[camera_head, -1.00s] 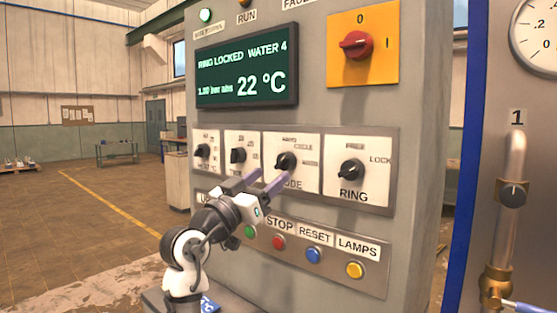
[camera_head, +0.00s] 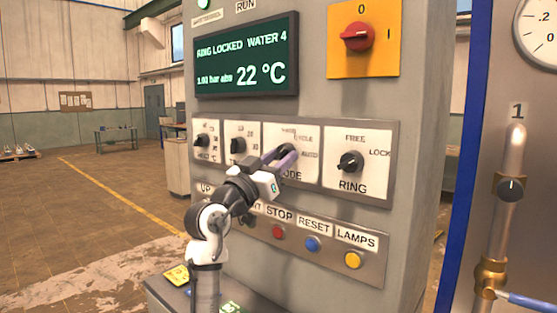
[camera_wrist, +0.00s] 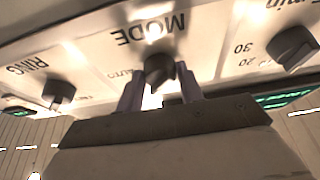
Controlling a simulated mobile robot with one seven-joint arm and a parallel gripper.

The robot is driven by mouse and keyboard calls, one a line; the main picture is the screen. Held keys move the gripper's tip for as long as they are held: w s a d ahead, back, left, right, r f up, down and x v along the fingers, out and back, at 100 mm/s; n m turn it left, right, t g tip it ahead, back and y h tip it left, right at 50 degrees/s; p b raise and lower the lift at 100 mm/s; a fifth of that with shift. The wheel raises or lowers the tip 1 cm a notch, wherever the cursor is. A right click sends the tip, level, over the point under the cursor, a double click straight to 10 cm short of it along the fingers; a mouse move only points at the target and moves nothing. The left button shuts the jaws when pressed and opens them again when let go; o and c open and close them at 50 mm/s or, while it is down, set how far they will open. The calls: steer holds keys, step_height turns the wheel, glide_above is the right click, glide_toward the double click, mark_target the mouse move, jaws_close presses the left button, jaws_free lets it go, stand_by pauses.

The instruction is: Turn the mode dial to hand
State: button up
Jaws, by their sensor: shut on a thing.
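The mode dial (camera_head: 284,149) is a black knob on a white plate in the middle of the grey cabinet's dial row. In the head view my gripper (camera_head: 281,158) covers most of it. HAND, CYCLE and AUTO are printed around it. In the wrist view, which is upside down, the dial (camera_wrist: 159,68) sits between my two purple fingers, under the word MODE. My gripper is shut on the dial. Which label its pointer faces I cannot tell.
The ring dial (camera_head: 350,161) is close on the right, and two more black dials are on the left. Below are the red stop button (camera_head: 278,232), blue reset button (camera_head: 313,243) and yellow lamps button (camera_head: 353,260). A red switch (camera_head: 357,37) and a display (camera_head: 246,56) are above.

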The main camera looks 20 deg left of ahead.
steer(key=shift+d+n, duration=0.1)
steer(key=shift+n, duration=0.3)
steer(key=n+y+p, duration=0.1)
steer(key=n+y, duration=0.1)
steer(key=n, duration=0.1)
steer(key=n+y+p, duration=0.1)
steer(key=n+p, duration=0.1)
steer(key=n, duration=0.1)
steer(key=shift+d+r+t+y, duration=0.2)
steer(key=shift+t+y, duration=0.1)
steer(key=shift+y, duration=0.1)
steer(key=n+y+p, duration=0.2)
steer(key=n+p, duration=0.1)
steer(key=n, duration=0.2)
steer(key=shift+s+d+n+p, duration=0.1)
steer(key=shift+n+p, duration=0.2)
steer(key=shift+p, duration=0.1)
steer(key=shift+f+n+y, duration=0.1)
steer(key=shift+n+y, duration=0.2)
steer(key=shift+y, duration=0.1)
steer(key=o, duration=1)
steer(key=shift+c, duration=0.2)
